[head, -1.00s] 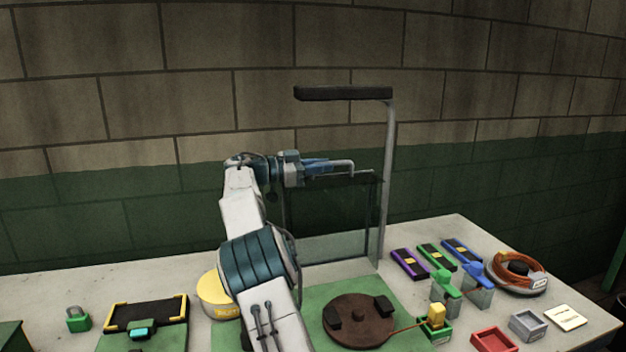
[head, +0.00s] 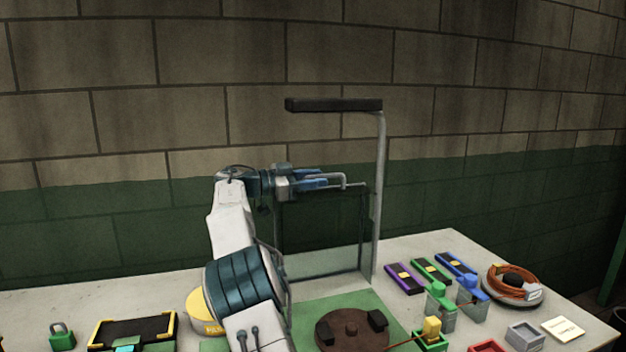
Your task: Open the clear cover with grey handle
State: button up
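The clear cover (head: 325,235) is a see-through, dark-edged panel standing upright behind the green mat. Its grey handle (head: 343,181) is a thin bar at the top edge, and its right end shows. My gripper (head: 322,181) is at the handle's left part, its blue fingers level with the bar and overlapping it in the picture. The gap between the fingers is too small to make out, so I cannot tell if they are closed on the bar. My arm hides the panel's lower left side.
A grey post (head: 379,200) with a dark bar (head: 333,105) on top stands just right of the cover. A brown disc (head: 352,331) lies on the green mat (head: 310,312) in front. Purple (head: 405,277), green and blue blocks, small boxes and an orange coil (head: 513,280) crowd the right.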

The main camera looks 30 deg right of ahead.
jog(key=v, duration=1.3)
jog(key=shift+a, duration=0.4)
jog(key=shift+w+f, duration=0.1)
